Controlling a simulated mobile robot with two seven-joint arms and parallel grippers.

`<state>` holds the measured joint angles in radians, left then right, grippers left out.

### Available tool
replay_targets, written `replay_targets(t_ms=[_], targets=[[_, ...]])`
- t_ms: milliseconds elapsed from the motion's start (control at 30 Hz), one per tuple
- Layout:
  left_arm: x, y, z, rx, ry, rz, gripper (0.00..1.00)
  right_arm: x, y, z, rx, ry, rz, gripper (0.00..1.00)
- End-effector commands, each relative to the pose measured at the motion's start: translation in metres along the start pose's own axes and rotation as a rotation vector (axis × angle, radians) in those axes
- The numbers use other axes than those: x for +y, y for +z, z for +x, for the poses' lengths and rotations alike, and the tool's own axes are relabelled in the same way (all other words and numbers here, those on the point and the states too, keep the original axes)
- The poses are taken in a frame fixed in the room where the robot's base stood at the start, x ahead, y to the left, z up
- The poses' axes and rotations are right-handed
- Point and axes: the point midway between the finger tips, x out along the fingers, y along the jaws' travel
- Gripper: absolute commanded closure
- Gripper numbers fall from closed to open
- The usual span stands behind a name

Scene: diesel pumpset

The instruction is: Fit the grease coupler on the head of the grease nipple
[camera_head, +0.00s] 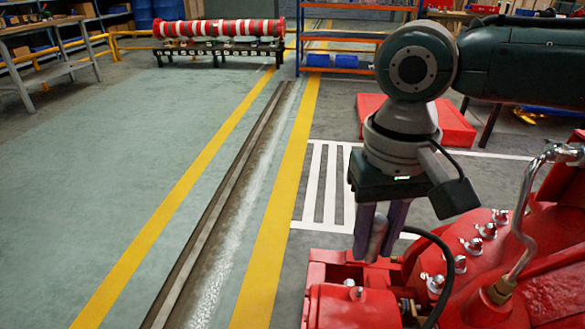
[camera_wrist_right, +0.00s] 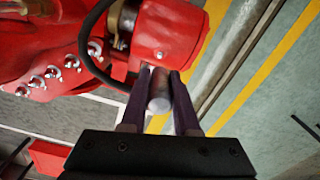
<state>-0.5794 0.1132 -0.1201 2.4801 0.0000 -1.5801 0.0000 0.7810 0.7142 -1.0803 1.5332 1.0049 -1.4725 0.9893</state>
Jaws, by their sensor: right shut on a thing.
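My right gripper (camera_head: 375,256) points down over the red pump housing (camera_head: 352,308). Its two dark purple fingers are shut on the grey cylindrical grease coupler (camera_head: 377,240). In the right wrist view the coupler (camera_wrist_right: 160,98) sits between the fingers. A black hose (camera_head: 437,250) curves near the coupler; where it joins is hidden. A small silver fitting, which looks like the grease nipple (camera_head: 349,283), stands on top of the housing. It also shows in the right wrist view (camera_wrist_right: 160,54), just past the coupler's end. The coupler looks apart from it. My left gripper is out of view.
Several silver studs with nuts (camera_head: 472,244) line the red casing at right. A bent metal pipe (camera_head: 527,215) rises beside them. A red block (camera_head: 415,118) lies on the floor behind my arm. The floor at left (camera_head: 130,150) is clear.

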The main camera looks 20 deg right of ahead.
Motion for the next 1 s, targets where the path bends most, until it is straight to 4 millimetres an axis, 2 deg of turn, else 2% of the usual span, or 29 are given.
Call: replay_targets(t_ms=[33,100,500,700,1000], targets=[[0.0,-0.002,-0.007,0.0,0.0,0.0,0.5,-0.001,0.001,-0.003,-0.003,-0.001,0.0,1.0],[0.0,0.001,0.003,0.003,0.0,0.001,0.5,-0.001,0.001,0.012,-0.003,-0.001,0.001,1.0],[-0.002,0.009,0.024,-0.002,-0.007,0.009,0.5,-0.001,0.001,0.051,-0.002,-0.001,0.0,1.0],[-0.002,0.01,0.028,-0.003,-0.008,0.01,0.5,0.0,0.0,0.059,-0.001,-0.001,-0.001,1.0],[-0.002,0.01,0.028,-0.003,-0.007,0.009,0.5,0.0,0.0,0.06,-0.001,-0.001,-0.001,1.0]])
